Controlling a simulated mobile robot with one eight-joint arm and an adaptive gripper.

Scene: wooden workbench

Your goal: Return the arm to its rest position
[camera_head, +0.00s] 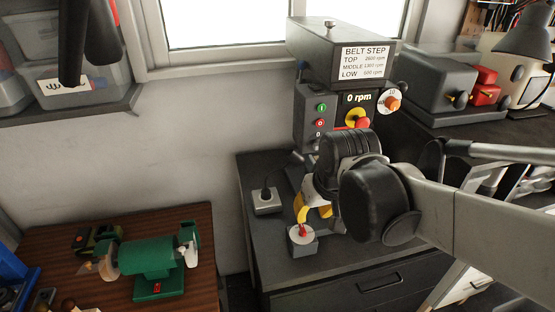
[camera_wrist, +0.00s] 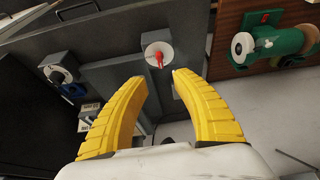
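My gripper (camera_head: 315,212) shows in the head view at the end of my arm, partly hidden behind the dark joints of the arm. It is low over the dark grey cabinet top, by a small grey box with a white disc and a red switch (camera_head: 302,234). In the wrist view, my gripper's two yellow fingers (camera_wrist: 158,80) are spread apart with nothing between them. The red switch (camera_wrist: 158,58) shows just beyond the fingertips. Whether a fingertip touches the box, I cannot tell.
A machine with a "BELT STEP" sign (camera_head: 345,60) stands behind my arm. A grey socket box (camera_head: 266,203) with a plug is on the cabinet (camera_head: 262,165). A green bench grinder (camera_head: 148,258) sits on the wooden bench at left. A lamp (camera_head: 525,35) and red-and-grey tools stand at right.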

